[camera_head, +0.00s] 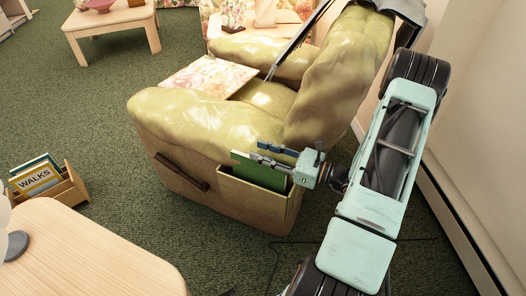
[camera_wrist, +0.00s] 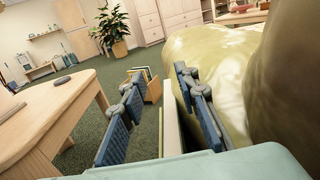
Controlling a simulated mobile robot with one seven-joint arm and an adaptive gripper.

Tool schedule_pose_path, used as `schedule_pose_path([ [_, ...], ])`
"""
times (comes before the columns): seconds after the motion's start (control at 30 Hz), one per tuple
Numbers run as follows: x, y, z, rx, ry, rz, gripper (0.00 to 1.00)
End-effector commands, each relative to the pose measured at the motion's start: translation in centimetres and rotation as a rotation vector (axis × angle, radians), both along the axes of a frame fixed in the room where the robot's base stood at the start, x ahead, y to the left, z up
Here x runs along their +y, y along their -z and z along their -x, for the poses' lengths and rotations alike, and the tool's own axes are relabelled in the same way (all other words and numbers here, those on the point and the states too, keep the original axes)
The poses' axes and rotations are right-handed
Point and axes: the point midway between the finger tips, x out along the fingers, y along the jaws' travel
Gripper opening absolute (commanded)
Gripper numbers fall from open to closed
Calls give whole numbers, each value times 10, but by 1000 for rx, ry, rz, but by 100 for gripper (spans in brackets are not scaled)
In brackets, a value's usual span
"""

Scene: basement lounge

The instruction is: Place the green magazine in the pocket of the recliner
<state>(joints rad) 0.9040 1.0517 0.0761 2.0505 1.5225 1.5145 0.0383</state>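The green magazine (camera_head: 257,172) stands upright in the tan pocket (camera_head: 258,208) on the near side of the olive recliner (camera_head: 200,122). Its lower part is hidden by the pocket's front wall. My gripper (camera_head: 258,152) is at the magazine's top edge, just above the pocket. In the wrist view, the blue fingers of my gripper (camera_wrist: 160,78) are spread apart. A pale, green-edged strip that looks like the magazine (camera_wrist: 171,132) lies between them, clear of the left finger. I cannot tell whether the right finger touches it.
A wooden holder (camera_head: 70,188) with several books or magazines stands on the floor at left. A wooden table (camera_head: 90,255) is at lower left. A patterned board (camera_head: 207,75) lies on the recliner. The wall (camera_head: 480,130) is close on the right. Green carpet is clear before the pocket.

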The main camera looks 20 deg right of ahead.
Motion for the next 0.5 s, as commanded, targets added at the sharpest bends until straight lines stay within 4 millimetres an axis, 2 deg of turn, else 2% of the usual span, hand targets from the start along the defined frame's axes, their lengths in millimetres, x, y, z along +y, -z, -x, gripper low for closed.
schedule_pose_path([
  [0.03,0,9,2,21,3,0,31],
  [0.17,0,9,2,21,4,-1,31],
  [0.37,0,-7,2,22,3,0,31],
  [0.5,-22,-7,24,20,9,1,31],
])
